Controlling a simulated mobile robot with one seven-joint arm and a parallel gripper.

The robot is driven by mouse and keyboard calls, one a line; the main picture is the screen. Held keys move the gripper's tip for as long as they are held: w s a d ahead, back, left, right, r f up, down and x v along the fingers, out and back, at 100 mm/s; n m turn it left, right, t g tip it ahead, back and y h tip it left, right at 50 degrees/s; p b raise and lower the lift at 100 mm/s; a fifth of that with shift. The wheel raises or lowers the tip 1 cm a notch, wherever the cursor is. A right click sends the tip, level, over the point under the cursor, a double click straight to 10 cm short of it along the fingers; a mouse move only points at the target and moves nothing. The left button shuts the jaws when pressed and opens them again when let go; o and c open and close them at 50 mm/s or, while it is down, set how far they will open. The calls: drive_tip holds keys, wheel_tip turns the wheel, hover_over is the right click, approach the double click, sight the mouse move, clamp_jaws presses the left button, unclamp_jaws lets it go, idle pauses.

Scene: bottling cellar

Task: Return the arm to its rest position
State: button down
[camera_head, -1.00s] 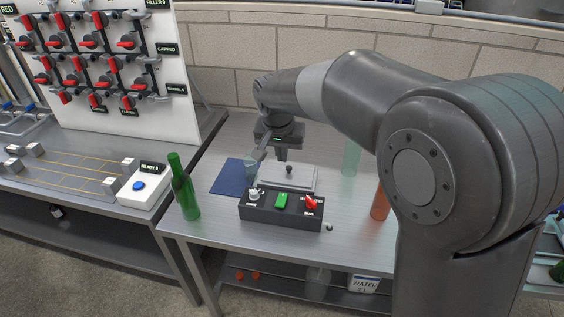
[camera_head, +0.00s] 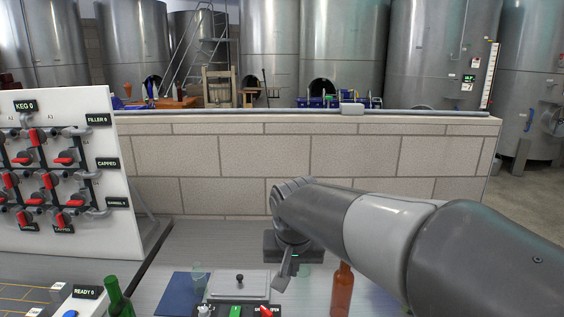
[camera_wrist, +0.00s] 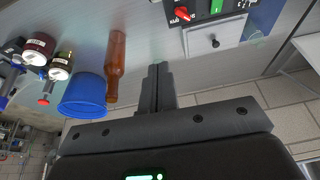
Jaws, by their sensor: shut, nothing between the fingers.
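My arm reaches in from the right in the head view, its gripper (camera_head: 284,272) hanging over the steel bench, partly hidden by my own wrist. In the wrist view the two fingers of my gripper (camera_wrist: 157,82) lie together with nothing between them. An amber bottle (camera_head: 342,290) stands just right of my gripper in the head view. It also shows left of the fingers in the wrist view (camera_wrist: 116,65).
A lidded grey box (camera_head: 240,286), a switch panel (camera_head: 220,310), a blue mat (camera_head: 178,294) and a green bottle (camera_head: 117,300) are left of my gripper. A blue cup (camera_wrist: 83,97) and jars (camera_wrist: 40,45) show in the wrist view. A block wall (camera_head: 230,155) runs behind.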

drive_tip(key=s+d+f+t, duration=0.1)
drive_tip(key=s+d, duration=1.2)
drive_tip(key=s, duration=0.4)
drive_tip(key=shift+s+f+t, duration=0.25)
drive_tip(key=shift+s+t, duration=0.05)
drive_tip(key=c, duration=2.1)
unclamp_jaws()
drive_tip(key=shift+d, duration=0.1)
